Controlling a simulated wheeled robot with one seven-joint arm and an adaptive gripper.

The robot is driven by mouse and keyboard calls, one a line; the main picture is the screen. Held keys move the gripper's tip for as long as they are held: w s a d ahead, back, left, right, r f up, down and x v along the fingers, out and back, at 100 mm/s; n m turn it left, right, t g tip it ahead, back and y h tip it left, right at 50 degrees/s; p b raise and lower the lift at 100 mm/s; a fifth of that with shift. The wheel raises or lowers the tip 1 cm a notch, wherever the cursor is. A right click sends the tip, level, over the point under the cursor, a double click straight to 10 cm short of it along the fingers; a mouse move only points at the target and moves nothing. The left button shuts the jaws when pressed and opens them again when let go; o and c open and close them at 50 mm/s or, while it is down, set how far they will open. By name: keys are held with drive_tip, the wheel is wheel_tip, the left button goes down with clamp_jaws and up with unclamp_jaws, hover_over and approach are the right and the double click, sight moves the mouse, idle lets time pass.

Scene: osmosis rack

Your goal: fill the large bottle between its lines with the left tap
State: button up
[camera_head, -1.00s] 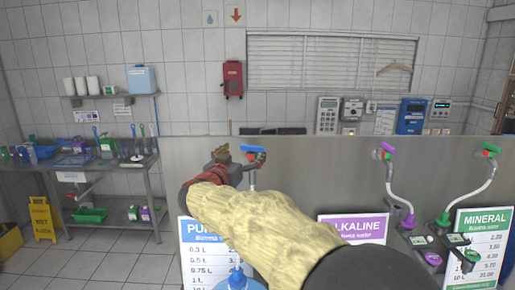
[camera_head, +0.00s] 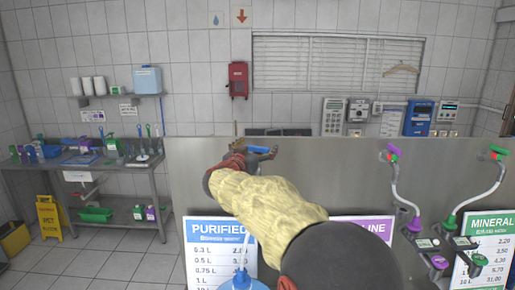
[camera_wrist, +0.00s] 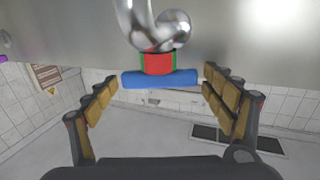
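The left tap, above the purified water sign, has a blue handle (camera_head: 287,153), mostly behind my arm in the head view. In the wrist view the blue handle (camera_wrist: 160,79) lies crosswise under a red and green collar and a shiny metal spout. My gripper (camera_wrist: 160,84) is open, with one finger on each side of the handle and a gap at both ends. The gripper in the head view (camera_head: 252,150) is at the tap. A blue bottle (camera_head: 243,283) stands below at the bottom edge; only its top shows, and its lines and water level are hidden.
A steel panel (camera_head: 350,185) stands behind the taps. Purple (camera_head: 414,224) and green (camera_head: 449,222) fittings with hoses are to the right. The purified sign (camera_head: 205,255) and mineral sign (camera_head: 490,240) hang in front. A shelf table and yellow wet-floor sign (camera_head: 48,217) are at left.

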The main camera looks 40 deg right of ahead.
drive_tip(key=c, duration=1)
drive_tip(key=shift+c, duration=0.3)
drive_tip(key=shift+s+d+r+n+t, duration=0.1)
drive_tip(key=shift+n+t, duration=0.2)
drive_tip(key=shift+t, duration=0.1)
drive_tip(key=shift+n+t+y+b, duration=0.7)
drive_tip(key=shift+t+y+b, duration=0.1)
drive_tip(key=shift+y, duration=0.1)
drive_tip(key=n+t+y+b, duration=0.1)
drive_tip(key=t+b, duration=0.1)
drive_tip(key=b, duration=0.1)
drive_tip(key=shift+n+y, duration=0.3)
drive_tip(key=shift+y, duration=0.1)
drive_tip(key=shift+y+b, duration=0.3)
drive_tip(key=shift+n, duration=0.3)
